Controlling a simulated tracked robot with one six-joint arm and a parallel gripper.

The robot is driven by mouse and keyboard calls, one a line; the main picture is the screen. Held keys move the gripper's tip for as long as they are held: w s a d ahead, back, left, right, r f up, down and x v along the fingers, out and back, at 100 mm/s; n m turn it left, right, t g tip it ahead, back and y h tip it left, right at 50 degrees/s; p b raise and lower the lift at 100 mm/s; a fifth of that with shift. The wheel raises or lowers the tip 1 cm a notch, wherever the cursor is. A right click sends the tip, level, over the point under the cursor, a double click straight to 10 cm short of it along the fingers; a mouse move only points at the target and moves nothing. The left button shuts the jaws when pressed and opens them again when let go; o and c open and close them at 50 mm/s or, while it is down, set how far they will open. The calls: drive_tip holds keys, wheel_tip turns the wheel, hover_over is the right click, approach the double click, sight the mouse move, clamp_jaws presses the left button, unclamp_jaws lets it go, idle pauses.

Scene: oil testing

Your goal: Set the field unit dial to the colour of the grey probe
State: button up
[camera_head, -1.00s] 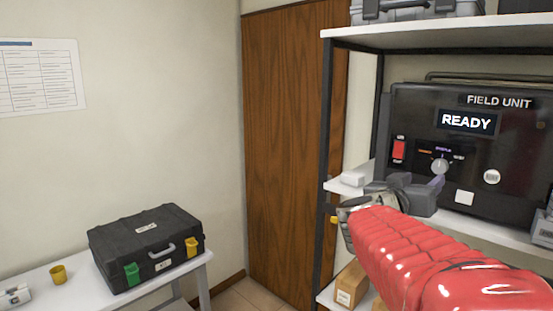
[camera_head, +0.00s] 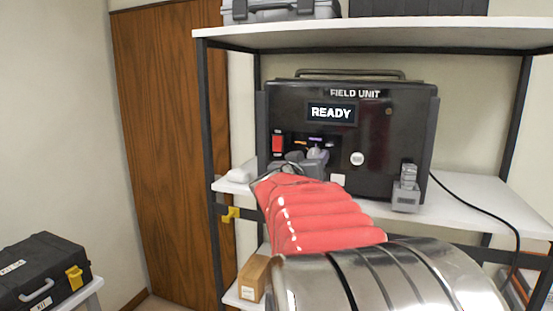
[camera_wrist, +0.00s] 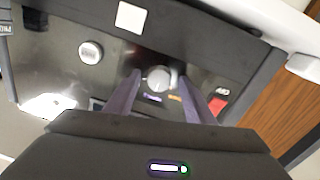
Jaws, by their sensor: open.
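The black field unit (camera_head: 400,125) stands on the middle shelf, and its screen reads READY. Its grey dial shows in the wrist view (camera_wrist: 158,78), with a purple label and an orange label beside it. My gripper (camera_wrist: 157,80) is open, with one finger on each side of the dial; I cannot tell if they touch it. In the head view my gripper (camera_head: 312,160) covers part of the dial area. The dial's pointer setting is not clear. A grey upright piece (camera_head: 407,180) stands at the unit's right front; I cannot tell if it is the grey probe.
A red switch (camera_head: 278,143) is left of the dial. A round white button (camera_head: 357,158) and a white square (camera_head: 338,179) are to the right. The upper shelf (camera_head: 370,35) overhangs the unit. A black case (camera_head: 40,270) sits at lower left.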

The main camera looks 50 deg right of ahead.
drive_tip(key=shift+c, duration=0.2)
drive_tip(key=c, duration=1)
drive_tip(key=shift+m, duration=0.3)
drive_tip(key=m, duration=0.5)
drive_tip(key=shift+m+y, duration=0.3)
drive_tip(key=shift+m, duration=0.1)
drive_tip(key=m, duration=0.5)
drive_tip(key=shift+s, duration=0.1)
drive_tip(key=o, duration=1)
